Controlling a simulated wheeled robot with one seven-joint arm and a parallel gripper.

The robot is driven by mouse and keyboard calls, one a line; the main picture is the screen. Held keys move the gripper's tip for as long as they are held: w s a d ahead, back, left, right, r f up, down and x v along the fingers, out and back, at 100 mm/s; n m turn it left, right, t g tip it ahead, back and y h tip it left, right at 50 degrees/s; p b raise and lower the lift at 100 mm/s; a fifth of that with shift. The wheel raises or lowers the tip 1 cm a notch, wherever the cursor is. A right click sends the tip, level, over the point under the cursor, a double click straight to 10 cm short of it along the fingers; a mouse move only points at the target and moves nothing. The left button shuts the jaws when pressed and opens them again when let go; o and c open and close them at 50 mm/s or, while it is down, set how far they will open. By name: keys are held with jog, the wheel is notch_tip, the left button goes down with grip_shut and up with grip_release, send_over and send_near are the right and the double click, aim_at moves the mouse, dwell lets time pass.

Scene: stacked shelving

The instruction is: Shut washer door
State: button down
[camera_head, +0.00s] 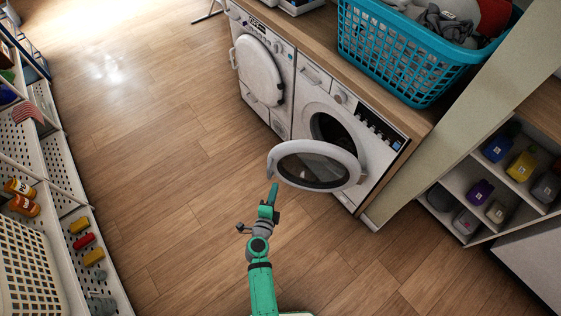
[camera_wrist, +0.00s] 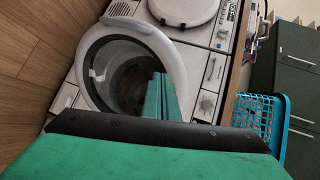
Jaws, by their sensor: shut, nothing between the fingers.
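The front-loading washer (camera_head: 351,128) is white and stands under a wooden counter. Its round door (camera_head: 316,165), a white ring with dark glass, stands swung open, out from the dark drum opening (camera_head: 330,128). In the wrist view the door ring (camera_wrist: 165,47) shows with dark glass inside it. My gripper (camera_head: 273,191) is shut and empty, close to the near left rim of the door in the head view. In the wrist view my gripper's green fingers (camera_wrist: 161,95) overlap the ring's right part. I cannot tell whether they touch the door.
A second white machine (camera_head: 262,75) with a closed round door stands left of the washer. A blue laundry basket (camera_head: 390,50) sits on the counter (camera_head: 420,118). Shelves (camera_head: 455,190) with bottles stand right, and pegboard shelving (camera_head: 62,165) stands left. The wooden floor (camera_head: 165,150) between is clear.

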jog(key=w, duration=0.3)
send_near(282, 155)
jog(key=shift+m, duration=0.4)
jog(key=x, duration=0.5)
jog(key=shift+s+d+f, duration=0.1)
jog(key=shift+f, duration=0.1)
jog(key=shift+w+d, duration=0.15)
jog(key=shift+w, duration=0.45)
